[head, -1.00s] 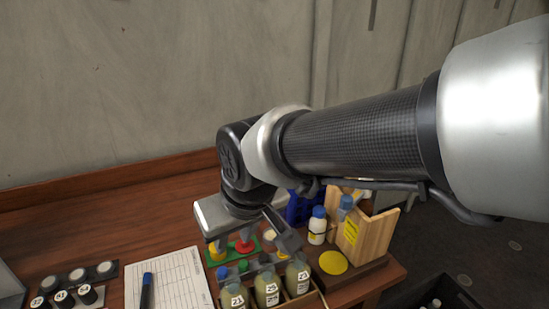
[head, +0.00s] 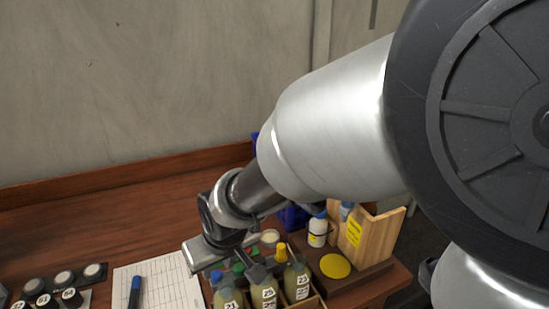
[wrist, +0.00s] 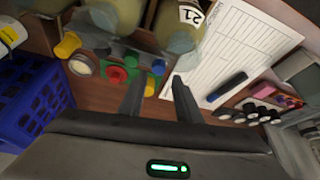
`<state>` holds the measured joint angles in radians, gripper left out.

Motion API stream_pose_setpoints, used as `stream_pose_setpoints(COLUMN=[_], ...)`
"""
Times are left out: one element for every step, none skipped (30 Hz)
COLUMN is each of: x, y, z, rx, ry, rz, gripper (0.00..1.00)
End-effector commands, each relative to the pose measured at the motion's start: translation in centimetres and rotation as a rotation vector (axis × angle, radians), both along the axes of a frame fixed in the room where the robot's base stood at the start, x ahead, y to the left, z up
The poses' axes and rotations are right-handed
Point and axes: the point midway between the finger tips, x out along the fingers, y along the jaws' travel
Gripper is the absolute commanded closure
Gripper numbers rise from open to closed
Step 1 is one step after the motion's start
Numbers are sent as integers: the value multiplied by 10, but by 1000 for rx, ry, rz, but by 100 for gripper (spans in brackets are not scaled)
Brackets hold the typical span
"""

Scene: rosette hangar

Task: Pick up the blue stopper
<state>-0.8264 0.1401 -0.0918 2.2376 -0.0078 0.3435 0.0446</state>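The blue stopper (wrist: 157,66) is small and sits in a holder beside the labelled bottles, next to a green stopper (wrist: 131,62). It also shows at the left of the bottle row in the head view (head: 215,277). My gripper (wrist: 157,84) is open and empty. In the wrist view the blue stopper appears between its two fingertips, slightly beyond them; I cannot tell the gap in depth. A red stopper (wrist: 116,74) and a yellow stopper (wrist: 150,85) are close by. In the head view my gripper (head: 226,264) partly covers the stoppers.
Bottles of yellowish liquid (head: 264,292) stand in a wooden box right beside the stoppers. A paper sheet (wrist: 240,45) with a blue marker (wrist: 226,87) lies to one side. A blue basket (wrist: 28,103), a white bottle (head: 318,230) and a wooden stand (head: 375,238) are at the other.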

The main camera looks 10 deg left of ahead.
Motion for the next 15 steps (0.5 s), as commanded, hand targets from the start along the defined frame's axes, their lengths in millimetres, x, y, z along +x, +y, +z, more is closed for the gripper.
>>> stream_pose_setpoints(x=[1, 1, 2, 3, 5, 7, 9, 10, 13, 14, 15, 17, 17, 18, 18], y=[1, 1, 1, 2, 3, 4, 5, 6, 7, 9, 10, 11, 12, 12, 13], z=[-2, -4, -7, -11, -15, -21, -26, -31, -36, -39, -42, -46, -47, -48, -49], rx=[0, 0, -1, -2, -2, -3, -3, -3, -3, -3, -1, -1, -1, -1, -1], ry=[0, 0, 2, 2, 2, 2, 3, 3, 3, 2, 2, 2, 2, 2, 1], rz=[0, 0, 0, 0, 0, 0, -1, -1, -1, 0, 0, -1, -1, -1, 0], gripper=[69, 69, 69, 69, 69, 69, 69, 69, 69, 69, 69, 69, 69, 69, 69])
